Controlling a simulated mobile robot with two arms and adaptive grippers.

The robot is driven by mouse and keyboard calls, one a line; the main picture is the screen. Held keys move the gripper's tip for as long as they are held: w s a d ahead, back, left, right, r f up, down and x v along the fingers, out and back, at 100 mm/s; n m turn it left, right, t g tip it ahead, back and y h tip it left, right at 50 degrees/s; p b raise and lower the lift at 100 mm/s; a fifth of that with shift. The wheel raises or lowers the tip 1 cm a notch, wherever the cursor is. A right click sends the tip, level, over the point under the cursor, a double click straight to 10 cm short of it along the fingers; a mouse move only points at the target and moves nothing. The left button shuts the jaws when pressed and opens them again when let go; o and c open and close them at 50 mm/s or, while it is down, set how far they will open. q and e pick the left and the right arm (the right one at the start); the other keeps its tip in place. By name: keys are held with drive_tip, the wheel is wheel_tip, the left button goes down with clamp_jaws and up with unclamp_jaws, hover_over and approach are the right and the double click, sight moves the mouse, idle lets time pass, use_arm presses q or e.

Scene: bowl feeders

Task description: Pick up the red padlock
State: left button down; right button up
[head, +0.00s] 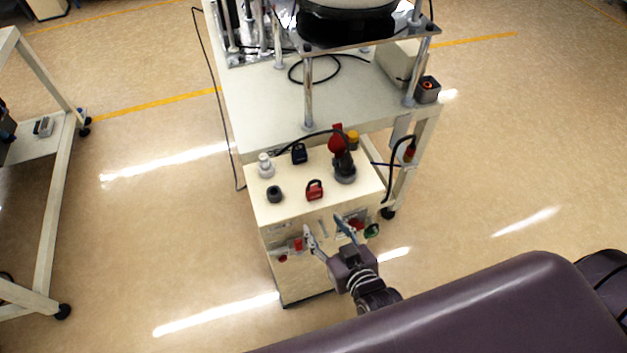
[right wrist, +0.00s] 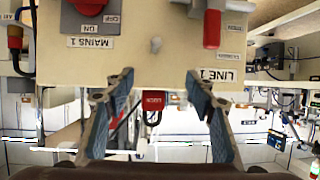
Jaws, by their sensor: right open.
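The red padlock (head: 314,190) sits on the top of the cream cabinet (head: 290,212), near its front edge. In the right wrist view, which is upside down, the red padlock (right wrist: 152,101) appears beyond the cabinet edge, between my fingers, with its dark shackle pointing down in the picture. My right gripper (head: 326,228) is open and empty in front of the cabinet's front face, nearer to me than the padlock and not touching it. Its two blue-grey fingers (right wrist: 160,80) spread wide in the wrist view. My left gripper is not in view.
On the cabinet top are a dark blue padlock (head: 299,153), a black round piece (head: 274,194), a pale fitting (head: 265,167) and a dark-based red part (head: 343,165). The front face carries a red rotary switch (right wrist: 90,6) and a red handle (right wrist: 212,28). A workbench (head: 270,110) stands behind.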

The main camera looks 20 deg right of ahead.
sight(316, 194)
drive_tip(key=r+t, duration=0.2)
drive_tip(key=r, duration=0.1)
drive_tip(key=w+r+t, duration=0.1)
drive_tip(key=r, duration=0.1)
drive_tip(key=shift+d+m+h, duration=0.15)
drive_tip(key=shift+m+h, duration=0.25)
drive_tip(key=shift+w, duration=0.35)
drive_tip(key=w+b, duration=0.2)
drive_tip(key=w, duration=0.1)
drive_tip(key=w+f+b, duration=0.1)
drive_tip(key=w+b, duration=0.1)
drive_tip(key=w, duration=0.2)
drive_tip(key=shift+f, duration=0.15)
drive_tip(key=shift+w, duration=0.1)
drive_tip(key=shift+c, duration=0.7)
clamp_jaws()
